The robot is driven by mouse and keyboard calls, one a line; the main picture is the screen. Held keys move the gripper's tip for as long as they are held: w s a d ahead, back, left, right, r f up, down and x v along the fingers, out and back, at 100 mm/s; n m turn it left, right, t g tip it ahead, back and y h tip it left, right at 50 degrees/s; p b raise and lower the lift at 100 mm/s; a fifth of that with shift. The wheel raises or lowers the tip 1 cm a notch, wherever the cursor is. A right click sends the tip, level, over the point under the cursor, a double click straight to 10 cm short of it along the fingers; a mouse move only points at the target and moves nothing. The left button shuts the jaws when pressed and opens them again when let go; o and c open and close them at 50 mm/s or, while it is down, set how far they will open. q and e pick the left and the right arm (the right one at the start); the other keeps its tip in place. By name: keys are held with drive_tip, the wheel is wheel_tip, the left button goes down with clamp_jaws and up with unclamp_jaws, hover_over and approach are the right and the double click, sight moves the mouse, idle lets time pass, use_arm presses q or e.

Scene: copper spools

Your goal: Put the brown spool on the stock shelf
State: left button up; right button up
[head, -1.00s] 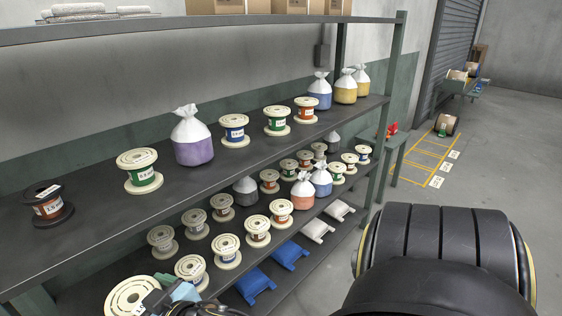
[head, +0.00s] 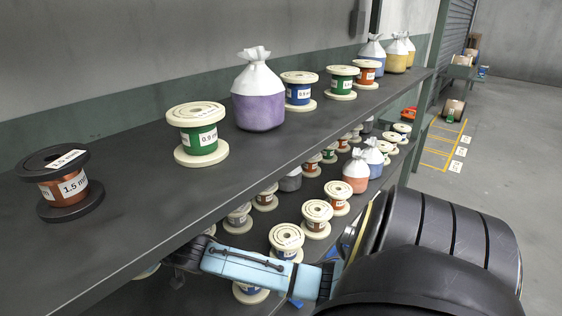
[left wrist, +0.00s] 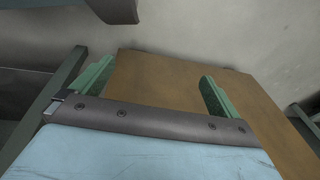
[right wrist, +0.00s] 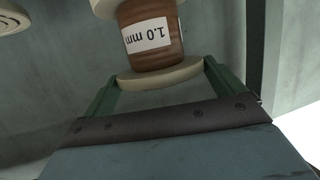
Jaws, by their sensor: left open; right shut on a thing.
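In the right wrist view a brown spool (right wrist: 152,40) with cream flanges and an upside-down "1.0 mm" label sits at the fingertips. My right gripper (right wrist: 160,82) is shut on it at the near flange. My left gripper (left wrist: 155,85) is open in the left wrist view, with a flat brown surface (left wrist: 160,78) beyond its fingers; I cannot tell if they touch it. In the head view neither gripper's fingers show clearly.
Along that shelf stand a green spool (head: 200,140), a purple bag (head: 258,105), a blue spool (head: 298,95), another green spool (head: 342,83) and an orange-red spool (head: 368,75). Bare shelf lies between the black-flanged and green spools. A lower shelf holds several spools and bags.

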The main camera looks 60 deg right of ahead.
sight(156, 270)
drive_tip(key=shift+w+d, duration=0.15)
drive_tip(key=shift+w, duration=0.15)
use_arm(q)
drive_tip(key=shift+w, duration=0.2)
use_arm(e)
drive_tip(key=shift+s, duration=0.1)
drive_tip(key=shift+s+f, duration=0.1)
drive_tip(key=shift+f, duration=0.15)
wheel_tip(156, 270, down, 5)
drive_tip(key=shift+f+b, duration=0.15)
drive_tip(key=shift+b, duration=1.1)
use_arm(q)
drive_tip(key=w+d+r+b, duration=0.1)
drive_tip(key=w+d+r, duration=0.3)
drive_tip(key=r, duration=0.5)
drive_tip(key=shift+w+t+b, duration=0.35)
drive_tip(key=shift+w+t, duration=0.05)
drive_tip(key=shift+w, duration=0.25)
use_arm(e)
drive_tip(key=shift+f, duration=2)
use_arm(q)
drive_tip(key=shift+r, duration=0.15)
use_arm(e)
drive_tip(key=shift+f, duration=0.15)
drive_tip(key=o, duration=0.9)
use_arm(q)
drive_tip(key=shift+r, duration=0.1)
